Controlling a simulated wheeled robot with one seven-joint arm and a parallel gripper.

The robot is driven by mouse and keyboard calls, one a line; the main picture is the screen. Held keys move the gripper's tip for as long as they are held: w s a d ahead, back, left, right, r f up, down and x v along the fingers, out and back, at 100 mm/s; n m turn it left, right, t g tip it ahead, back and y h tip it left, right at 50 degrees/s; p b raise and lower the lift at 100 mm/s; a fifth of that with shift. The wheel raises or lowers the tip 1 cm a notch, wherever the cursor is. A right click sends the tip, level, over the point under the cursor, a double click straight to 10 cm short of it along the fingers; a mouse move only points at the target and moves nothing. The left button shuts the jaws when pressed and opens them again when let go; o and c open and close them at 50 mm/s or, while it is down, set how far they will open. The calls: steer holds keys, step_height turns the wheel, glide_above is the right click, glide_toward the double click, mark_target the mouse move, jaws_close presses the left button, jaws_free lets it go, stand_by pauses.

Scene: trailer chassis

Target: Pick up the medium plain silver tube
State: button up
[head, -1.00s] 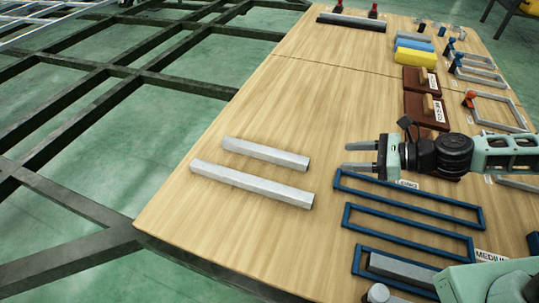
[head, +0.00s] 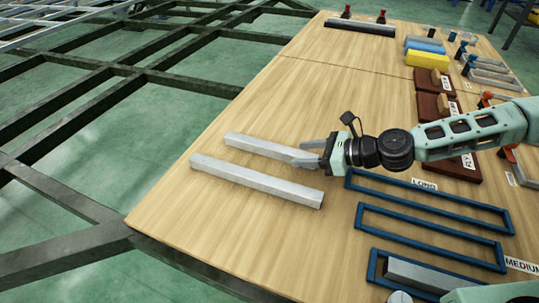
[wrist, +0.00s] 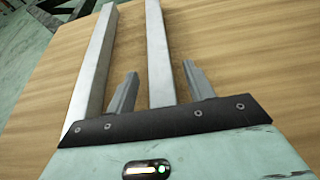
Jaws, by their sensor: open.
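Two plain silver tubes lie side by side on the wooden table: a shorter one (head: 258,146) at the back and a longer one (head: 250,178) in front. I cannot tell for certain which is the medium one. My gripper (head: 303,151) is open at the right end of the shorter tube. In the wrist view, the shorter tube (wrist: 158,40) runs between the two fingers of my gripper (wrist: 160,72), with gaps on both sides. The longer tube (wrist: 96,60) lies outside the left finger. The fingers' height over the table is hard to judge.
Blue rectangular frames (head: 432,233) lie at the right front, with LONG and MEDIUM labels; the nearest holds another silver tube (head: 415,274). Brown blocks (head: 436,106) and a yellow block (head: 427,60) sit farther back. The table (head: 330,100) is clear behind the tubes.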

steer(key=shift+w+a+f, duration=0.25)
steer(key=shift+a, duration=0.3)
jaws_close()
steer(key=shift+r, duration=0.1)
